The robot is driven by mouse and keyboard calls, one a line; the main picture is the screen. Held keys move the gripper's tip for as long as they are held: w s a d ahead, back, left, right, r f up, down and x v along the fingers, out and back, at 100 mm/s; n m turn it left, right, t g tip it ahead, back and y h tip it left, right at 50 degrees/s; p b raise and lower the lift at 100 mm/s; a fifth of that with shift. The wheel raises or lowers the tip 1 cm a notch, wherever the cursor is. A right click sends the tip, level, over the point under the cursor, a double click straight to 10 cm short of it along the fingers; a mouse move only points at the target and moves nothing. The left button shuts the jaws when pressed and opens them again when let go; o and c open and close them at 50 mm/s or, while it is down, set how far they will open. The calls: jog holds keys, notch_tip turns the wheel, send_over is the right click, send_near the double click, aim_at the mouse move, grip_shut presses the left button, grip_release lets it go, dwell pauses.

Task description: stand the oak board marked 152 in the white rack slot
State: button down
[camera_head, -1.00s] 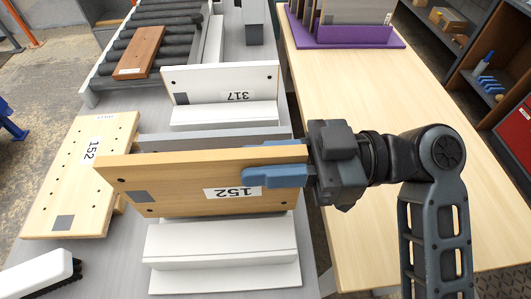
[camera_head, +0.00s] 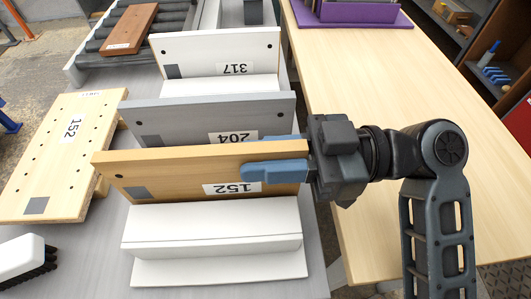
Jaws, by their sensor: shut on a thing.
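The oak board marked 152 (camera_head: 165,179) is upright, label upside down in the picture, with its long side running left to right. My gripper (camera_head: 275,172) is shut on its right end, blue fingers on the face. Just in front of and below the board is a white rack (camera_head: 220,262) with a stepped block. The board's lower edge is close behind that block; its slot is hidden, so I cannot tell whether the board is in it. A paler board with holes (camera_head: 50,150), also marked 152, lies flat at left.
A grey board marked 204 (camera_head: 180,122) stands close behind the held board. A white board marked 317 (camera_head: 205,48) stands in a white rack farther back. A brush (camera_head: 22,257) lies front left. A mostly clear wooden table (camera_head: 400,90) is at right.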

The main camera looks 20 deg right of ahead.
jog(key=c, duration=0.9)
grip_release()
jog(key=b+v, duration=0.1)
jog(key=v, duration=0.6)
jog(key=shift+s+d, duration=0.1)
jog(key=shift+d, duration=0.3)
